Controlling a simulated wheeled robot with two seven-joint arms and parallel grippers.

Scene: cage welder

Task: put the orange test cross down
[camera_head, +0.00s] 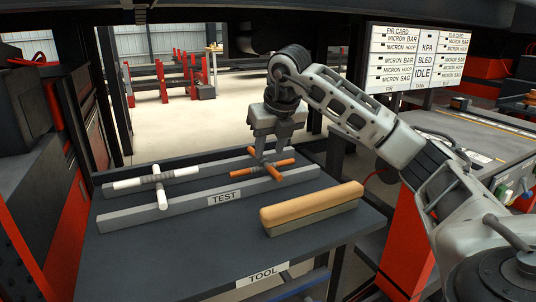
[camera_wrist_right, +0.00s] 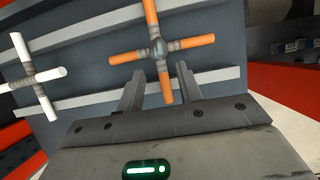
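The orange test cross (camera_head: 262,168) has orange arms and a grey centre. It lies across the two grey rails of the TEST rack (camera_head: 190,209), at the right part of the rack. My right gripper (camera_head: 268,151) is just above it, pointing down. In the right wrist view the cross (camera_wrist_right: 157,48) lies beyond the fingertips, and one orange arm shows between the two spread fingers (camera_wrist_right: 159,80) with gaps on both sides. The gripper looks open; contact with the cross cannot be told. My left gripper is not in view.
A white cross (camera_head: 157,178) lies on the same rails to the left; it also shows in the right wrist view (camera_wrist_right: 37,77). A tan-topped block (camera_head: 312,205) sits in front on the dark table (camera_head: 180,262). A status board (camera_head: 417,58) stands behind my right arm.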

